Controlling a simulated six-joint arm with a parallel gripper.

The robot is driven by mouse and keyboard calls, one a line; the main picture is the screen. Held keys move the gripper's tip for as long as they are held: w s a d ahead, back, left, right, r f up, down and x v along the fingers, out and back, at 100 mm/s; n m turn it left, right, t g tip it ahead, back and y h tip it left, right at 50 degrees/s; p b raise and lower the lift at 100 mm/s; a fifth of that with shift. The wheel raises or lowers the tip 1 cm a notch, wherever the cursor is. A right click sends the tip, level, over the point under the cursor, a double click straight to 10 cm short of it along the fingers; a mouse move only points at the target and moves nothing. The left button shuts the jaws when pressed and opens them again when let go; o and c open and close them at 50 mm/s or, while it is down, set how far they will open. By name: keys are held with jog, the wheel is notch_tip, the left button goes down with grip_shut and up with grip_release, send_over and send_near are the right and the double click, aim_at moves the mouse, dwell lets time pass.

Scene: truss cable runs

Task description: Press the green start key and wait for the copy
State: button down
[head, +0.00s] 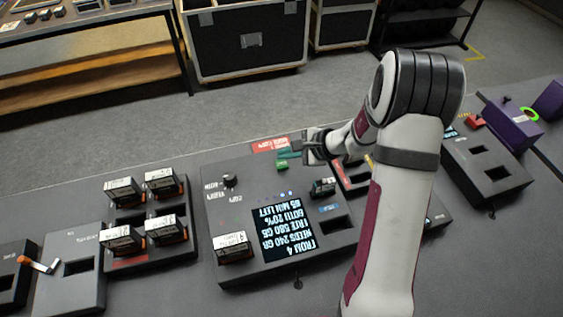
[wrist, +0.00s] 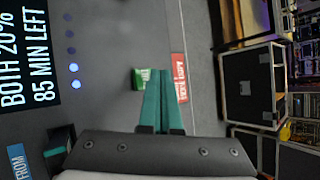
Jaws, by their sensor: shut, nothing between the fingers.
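The green start key (wrist: 139,78) is on the dark console, beside a red label (wrist: 179,77). In the wrist view my gripper (wrist: 161,76) is shut and empty, its two green fingers together, their tips over or beside the key and partly covering it. I cannot tell whether they touch it. In the head view my gripper (head: 294,152) is at the console's far edge by the red label. The console screen (head: 283,232) shows "BOTH 20%" and "85 MIN LEFT". Two small blue lights (wrist: 74,76) glow beside the screen.
A bay with several drive cartridges (head: 146,215) stands left of the console. A purple box (head: 511,124) is far right. Black cases (head: 245,40) stand on the floor behind.

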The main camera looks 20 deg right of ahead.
aim_at(286, 164)
notch_tip(286, 164, up, 4)
jog(key=shift+r, duration=0.35)
dwell(0.5)
jog(key=shift+s+a+r, duration=0.1)
jog(key=s+a+r+n+g, duration=0.2)
jog(key=s+a+r+n, duration=0.15)
jog(key=s, duration=0.35)
jog(key=s+a+r+n+g, duration=0.2)
jog(key=s+a+n, duration=0.1)
jog(key=s+a, duration=0.3)
jog(key=s+a+r+n+g, duration=0.2)
jog(key=s+a+r+n, duration=0.1)
jog(key=s, duration=0.5)
jog(key=s+d+n+g+h, duration=0.1)
jog(key=s+d+n+h, duration=0.2)
jog(key=s, duration=0.7)
jog(key=shift+s+d+f+h, duration=0.2)
jog(key=shift+s+d+h, duration=0.2)
jog(key=shift+h, duration=0.3)
jog(key=c, duration=1.5)
grip_release()
jog(key=shift+n, duration=0.25)
jog(key=shift+c, duration=0.2)
